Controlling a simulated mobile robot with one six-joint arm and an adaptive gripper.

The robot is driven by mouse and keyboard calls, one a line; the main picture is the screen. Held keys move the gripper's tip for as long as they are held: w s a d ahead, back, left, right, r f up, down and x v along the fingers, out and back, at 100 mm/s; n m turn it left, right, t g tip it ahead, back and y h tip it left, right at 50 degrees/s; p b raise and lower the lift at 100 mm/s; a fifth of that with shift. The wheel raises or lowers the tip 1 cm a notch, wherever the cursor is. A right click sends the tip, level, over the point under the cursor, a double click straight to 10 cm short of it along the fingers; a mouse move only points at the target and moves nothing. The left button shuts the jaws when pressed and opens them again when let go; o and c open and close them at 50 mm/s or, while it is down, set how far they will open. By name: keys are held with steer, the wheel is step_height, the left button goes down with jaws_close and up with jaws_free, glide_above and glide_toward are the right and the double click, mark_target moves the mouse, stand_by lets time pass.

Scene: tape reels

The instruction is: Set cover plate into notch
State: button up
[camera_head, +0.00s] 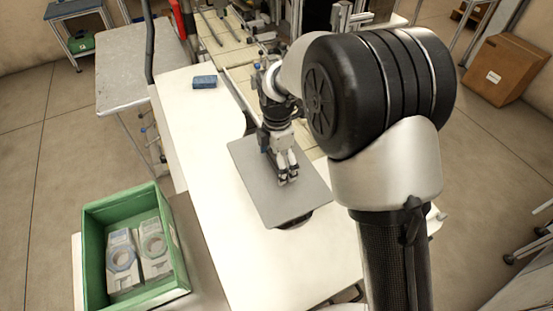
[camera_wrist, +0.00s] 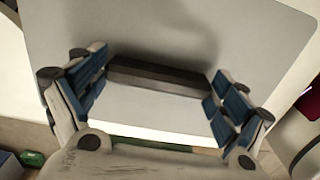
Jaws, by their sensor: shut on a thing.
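The cover plate (camera_head: 270,203) is a flat grey rectangle over the white table. It also fills much of the wrist view (camera_wrist: 150,28), with a dark bar-shaped handle (camera_wrist: 158,77) across it. My gripper (camera_head: 288,177) is shut on this handle; in the wrist view its blue-padded fingers (camera_wrist: 160,85) stand at the two ends of the bar. The plate lies roughly level, and a dark rounded edge shows under its near corner. I cannot make out the notch, nor tell how far the plate is above the table.
The white table (camera_head: 190,125) has free room to the left of the plate and in front of it. A blue block (camera_head: 204,82) lies at its far left. A green crate (camera_head: 92,257) with two pale parts stands lower left. A conveyor (camera_head: 225,40) runs behind.

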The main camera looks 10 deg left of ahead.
steer(key=shift+a+f+b, duration=0.1)
steer(key=shift+f+b, duration=2.85)
steer(key=shift+f, duration=1.25)
steer(key=o, duration=1.1)
step_height(320, 180, up, 12)
steer(key=shift+r, duration=0.1)
